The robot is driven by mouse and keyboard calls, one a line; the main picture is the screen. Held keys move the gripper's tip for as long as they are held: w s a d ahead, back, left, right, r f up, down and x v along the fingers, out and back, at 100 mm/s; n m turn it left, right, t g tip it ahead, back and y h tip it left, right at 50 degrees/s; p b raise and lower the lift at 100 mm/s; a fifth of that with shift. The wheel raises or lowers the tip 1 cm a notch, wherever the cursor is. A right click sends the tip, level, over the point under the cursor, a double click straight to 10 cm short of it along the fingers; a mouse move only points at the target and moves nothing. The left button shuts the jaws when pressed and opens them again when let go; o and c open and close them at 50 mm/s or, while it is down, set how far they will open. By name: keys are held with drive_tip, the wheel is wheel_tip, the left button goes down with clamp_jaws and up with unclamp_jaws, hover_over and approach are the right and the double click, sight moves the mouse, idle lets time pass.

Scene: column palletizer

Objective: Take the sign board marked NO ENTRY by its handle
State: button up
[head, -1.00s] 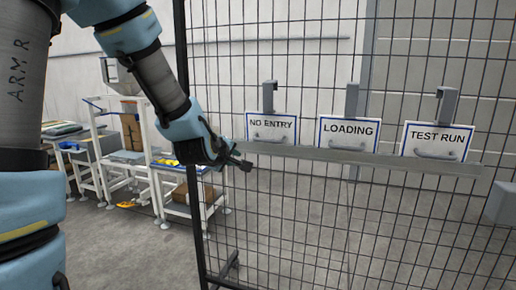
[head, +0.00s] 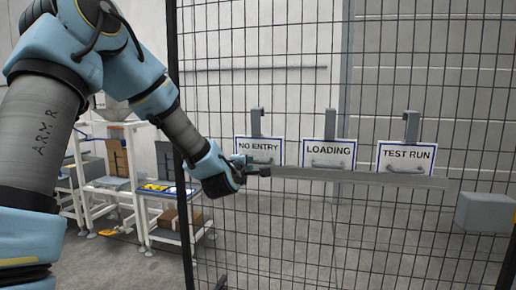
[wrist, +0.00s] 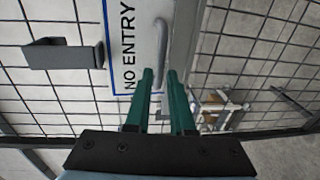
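The NO ENTRY sign board (head: 258,147) is white with a blue border and hangs on the mesh fence by a grey bracket. It stands sideways in the wrist view (wrist: 126,28). Its grey bar handle (wrist: 163,38) is low on the board. My gripper (head: 266,172) is at the board's lower edge in the head view. In the wrist view its two green fingers (wrist: 160,73) are apart, with nothing gripped. The handle's near end lines up with the gap between the fingertips. I cannot tell whether the tips reach around it.
The LOADING board (head: 327,152) and TEST RUN board (head: 405,157) hang to the right. A grey rail (head: 345,177) runs beneath the boards along the mesh fence (head: 330,230). A grey box (head: 484,213) is at the far right. White workbenches (head: 165,195) stand behind the fence's left edge.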

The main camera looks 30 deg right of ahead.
sight(268, 150)
drive_tip(key=p+x, duration=0.2)
drive_tip(key=x, duration=0.2)
drive_tip(key=shift+w+d, duration=0.1)
drive_tip(key=shift+w, duration=0.15)
clamp_jaws()
idle(1.2)
